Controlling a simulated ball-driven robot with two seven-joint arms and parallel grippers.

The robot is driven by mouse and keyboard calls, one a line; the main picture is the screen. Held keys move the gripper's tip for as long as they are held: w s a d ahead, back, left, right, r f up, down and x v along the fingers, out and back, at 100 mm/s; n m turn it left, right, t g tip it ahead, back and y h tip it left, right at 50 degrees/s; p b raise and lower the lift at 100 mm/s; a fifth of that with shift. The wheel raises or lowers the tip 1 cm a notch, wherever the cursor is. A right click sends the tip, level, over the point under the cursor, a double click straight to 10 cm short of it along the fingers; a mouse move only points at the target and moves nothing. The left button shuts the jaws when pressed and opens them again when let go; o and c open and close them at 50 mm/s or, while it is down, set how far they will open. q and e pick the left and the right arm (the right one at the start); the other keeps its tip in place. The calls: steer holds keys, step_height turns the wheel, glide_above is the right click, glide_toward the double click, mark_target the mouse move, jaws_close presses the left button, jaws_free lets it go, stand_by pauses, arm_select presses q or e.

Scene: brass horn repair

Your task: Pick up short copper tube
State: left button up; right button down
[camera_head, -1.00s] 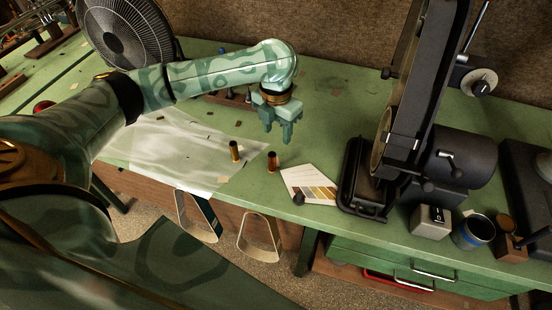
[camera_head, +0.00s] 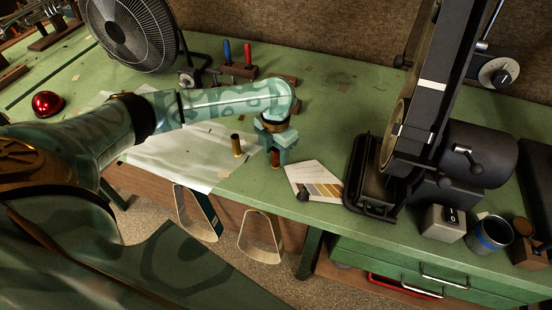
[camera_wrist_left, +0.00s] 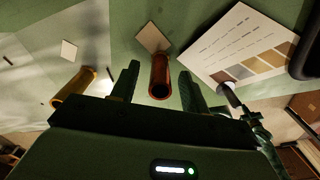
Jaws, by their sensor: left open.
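The short copper tube (camera_head: 275,160) stands upright on the green bench, partly hidden by my left gripper (camera_head: 275,150). In the left wrist view the reddish copper tube (camera_wrist_left: 159,77) is between the two open fingers of my left gripper (camera_wrist_left: 159,72), with a gap on each side. A brass-yellow tube (camera_head: 237,146) stands to the left of the gripper, outside the fingers; it also shows at the left in the left wrist view (camera_wrist_left: 75,87). My right gripper is not in view.
A colour chart card (camera_head: 316,182) lies just right of the gripper, with a small dark object on its edge. A black belt sander (camera_head: 415,160) stands further right. A clear plastic sheet (camera_head: 170,163) lies to the left. A fan (camera_head: 128,30) and screwdrivers in a wooden stand (camera_head: 238,70) are behind.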

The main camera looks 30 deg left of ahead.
arm_select(q)
step_height(320, 180, down, 3)
steer(key=shift+r, duration=0.3)
jaws_close()
steer(key=shift+r, duration=0.1)
